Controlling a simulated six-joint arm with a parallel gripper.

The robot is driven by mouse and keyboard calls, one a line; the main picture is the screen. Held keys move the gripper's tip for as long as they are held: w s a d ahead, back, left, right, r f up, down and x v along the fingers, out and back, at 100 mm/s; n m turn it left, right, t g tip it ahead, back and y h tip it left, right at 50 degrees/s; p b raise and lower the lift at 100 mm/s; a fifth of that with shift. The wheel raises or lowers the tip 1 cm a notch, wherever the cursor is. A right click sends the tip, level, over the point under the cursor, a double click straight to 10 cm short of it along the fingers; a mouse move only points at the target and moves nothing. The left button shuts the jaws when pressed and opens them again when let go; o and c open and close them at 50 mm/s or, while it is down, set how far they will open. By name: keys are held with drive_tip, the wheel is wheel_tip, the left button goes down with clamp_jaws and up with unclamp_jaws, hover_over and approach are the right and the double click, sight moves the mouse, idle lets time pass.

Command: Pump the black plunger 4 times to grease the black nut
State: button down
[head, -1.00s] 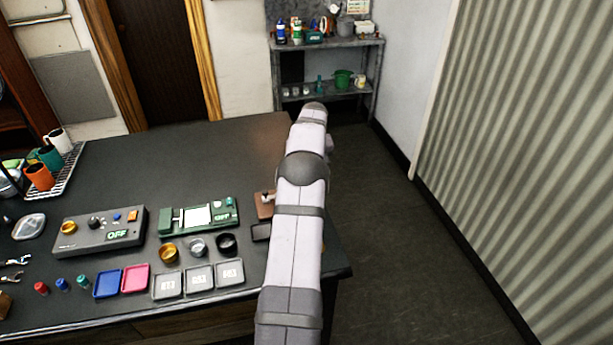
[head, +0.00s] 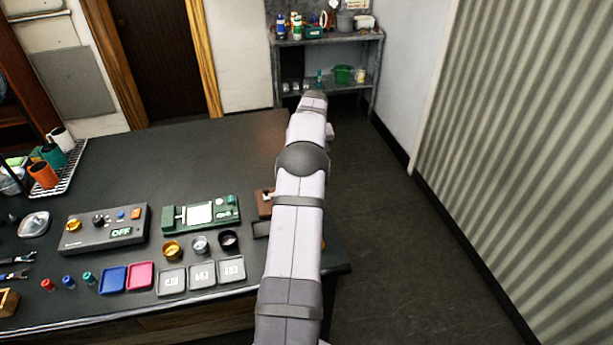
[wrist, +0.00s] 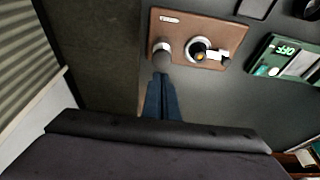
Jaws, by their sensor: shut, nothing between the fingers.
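In the wrist view a brown board (wrist: 228,27) carries a dark grey round knob (wrist: 162,58) with a pale rim, which looks like the plunger. Beside it on the board is a white ring-shaped fitting (wrist: 195,46) with a dark and yellow centre and a pale arm. I cannot tell whether a nut sits there. My gripper (wrist: 162,76) is shut and empty, its blue-grey fingertips at the near edge of the knob; contact is unclear. In the head view the board (head: 265,207) is partly hidden by my arm. A black ring (head: 228,239), possibly a nut, stands beside a silver and a gold one.
Small trays, including a blue one (head: 113,279), line the front. A shelf (head: 327,42) stands behind; floor is clear at right.

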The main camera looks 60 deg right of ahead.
wheel_tip(320, 180, up, 6)
drive_tip(key=p, duration=0.4)
drive_tip(key=shift+p, duration=0.35)
drive_tip(key=shift+f, duration=0.1)
idle(0.4)
drive_tip(key=shift+f+m+g+h+b, duration=0.15)
drive_tip(key=shift+f+m+g+b, duration=0.2)
drive_tip(key=shift+m, duration=0.65)
drive_tip(key=shift+f+m+g+h+b, duration=0.15)
drive_tip(key=shift+f+m+b, duration=0.3)
drive_tip(key=shift+m, duration=0.55)
drive_tip(key=shift+f+m+g+h+b, duration=0.1)
drive_tip(key=shift+f+m+g+b, duration=0.25)
drive_tip(key=shift+m, duration=0.65)
drive_tip(key=shift+f, duration=0.15)
wheel_tip(320, 180, down, 4)
drive_tip(key=b, duration=0.3)
drive_tip(key=shift+w+f+b, duration=0.1)
drive_tip(key=shift+f+b, duration=0.05)
drive_tip(key=shift+b, duration=0.2)
drive_tip(key=shift+f+b, duration=0.45)
drive_tip(key=shift+f, duration=0.6)
